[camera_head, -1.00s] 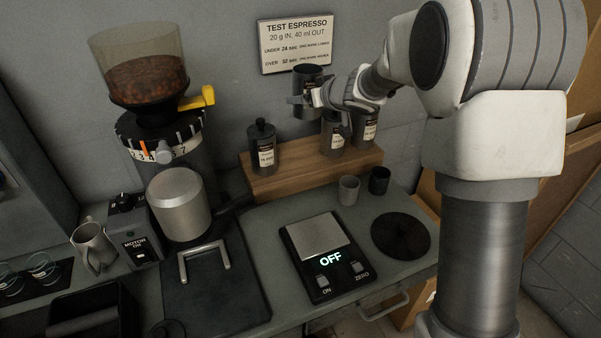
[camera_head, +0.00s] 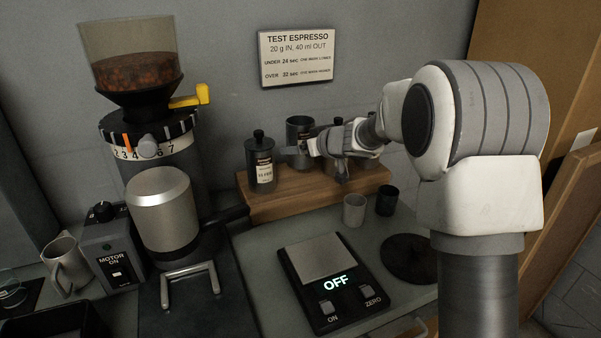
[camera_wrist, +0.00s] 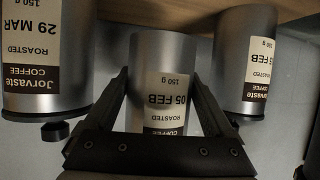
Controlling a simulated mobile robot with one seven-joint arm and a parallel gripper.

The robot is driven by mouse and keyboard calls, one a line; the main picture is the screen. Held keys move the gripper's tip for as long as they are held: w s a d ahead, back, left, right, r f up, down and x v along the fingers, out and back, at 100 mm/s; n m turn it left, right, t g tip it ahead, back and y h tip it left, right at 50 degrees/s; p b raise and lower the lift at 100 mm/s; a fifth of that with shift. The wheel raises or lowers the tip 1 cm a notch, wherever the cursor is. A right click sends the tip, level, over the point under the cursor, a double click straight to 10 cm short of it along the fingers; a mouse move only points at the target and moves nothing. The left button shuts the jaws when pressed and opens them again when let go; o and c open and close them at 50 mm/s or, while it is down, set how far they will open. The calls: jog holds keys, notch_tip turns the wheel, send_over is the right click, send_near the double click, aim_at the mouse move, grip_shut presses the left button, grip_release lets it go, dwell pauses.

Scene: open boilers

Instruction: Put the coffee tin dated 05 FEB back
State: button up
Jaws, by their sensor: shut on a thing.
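My gripper (camera_head: 312,148) is shut on the grey coffee tin (camera_head: 299,131), between the left tin and the tins at right. The wrist view is upside down; there the held coffee tin (camera_wrist: 166,70) reads 05 FEB, 150 g, upright between my fingers. In the head view its top looks open, with no lid knob showing. It is at the wooden shelf (camera_head: 285,208), but I cannot tell whether its base touches. A lidded tin (camera_head: 260,163) stands on the shelf at left. The wrist view shows a 29 MAR tin (camera_wrist: 45,60) on one side and another FEB tin (camera_wrist: 246,55) on the other.
Two small cups (camera_head: 354,210) stand before the shelf. A scale (camera_head: 330,275) reading OFF and a dark round mat (camera_head: 409,259) lie on the counter. The grinder (camera_head: 160,190) stands left. A sign (camera_head: 297,57) hangs above.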

aim_at(301, 162)
jog(key=shift+f+b, duration=1.35)
jog(key=shift+f, duration=0.85)
jog(key=shift+f, duration=0.15)
jog(key=o, duration=1.4)
